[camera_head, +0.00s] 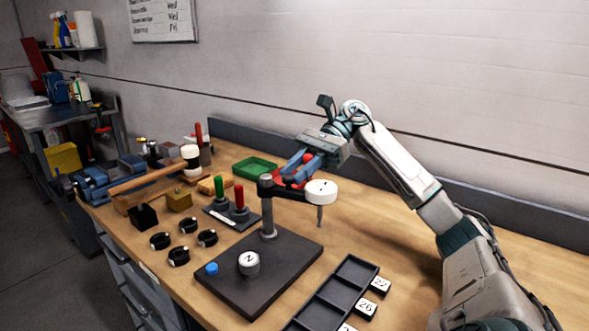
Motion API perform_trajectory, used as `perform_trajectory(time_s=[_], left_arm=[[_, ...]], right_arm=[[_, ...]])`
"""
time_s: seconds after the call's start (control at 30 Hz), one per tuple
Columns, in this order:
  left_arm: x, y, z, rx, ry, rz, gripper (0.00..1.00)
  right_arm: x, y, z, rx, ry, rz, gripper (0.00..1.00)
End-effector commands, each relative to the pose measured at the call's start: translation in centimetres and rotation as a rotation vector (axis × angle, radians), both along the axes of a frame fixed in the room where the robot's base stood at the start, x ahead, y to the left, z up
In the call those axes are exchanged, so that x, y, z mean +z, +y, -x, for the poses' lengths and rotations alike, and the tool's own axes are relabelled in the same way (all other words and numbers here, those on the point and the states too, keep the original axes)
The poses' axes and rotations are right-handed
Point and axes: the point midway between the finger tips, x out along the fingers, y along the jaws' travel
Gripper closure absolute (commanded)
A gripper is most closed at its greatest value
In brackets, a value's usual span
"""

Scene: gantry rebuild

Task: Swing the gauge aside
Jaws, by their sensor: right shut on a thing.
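The gauge (322,191) is a round white dial with a thin probe hanging below it, on the end of a dark swing arm (268,187). The swing arm sits on an upright grey post (268,214) that rises from a dark base plate (235,291). The gauge hangs near the plate's right far corner. My right gripper (294,176) has blue fingers and reaches in from the right, down to the swing arm just beside the dial. It is shut on the gauge's arm; the fingers partly hide the contact. My left gripper is not in view.
A black tray (318,312) with number tags lies to the right. Black rings, red and green handles (239,196), a green tray (255,166) and a mallet stand left and behind.

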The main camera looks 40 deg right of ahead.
Motion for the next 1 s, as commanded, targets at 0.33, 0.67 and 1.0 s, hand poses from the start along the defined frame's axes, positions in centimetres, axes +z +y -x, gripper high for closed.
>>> perform_trajectory(time_s=[0.33, 0.67, 1.0], left_arm=[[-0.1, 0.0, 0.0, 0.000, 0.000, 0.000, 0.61], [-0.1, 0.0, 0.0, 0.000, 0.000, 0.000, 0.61], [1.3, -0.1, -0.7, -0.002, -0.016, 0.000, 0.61]], right_arm=[[-0.3, 0.1, 0.1, 0.007, 0.004, 0.004, 0.73], [-0.1, -0.1, 0.0, 0.003, 0.002, 0.001, 0.68], [2.0, -4.9, 0.0, 0.000, -0.001, -0.002, 0.68]])
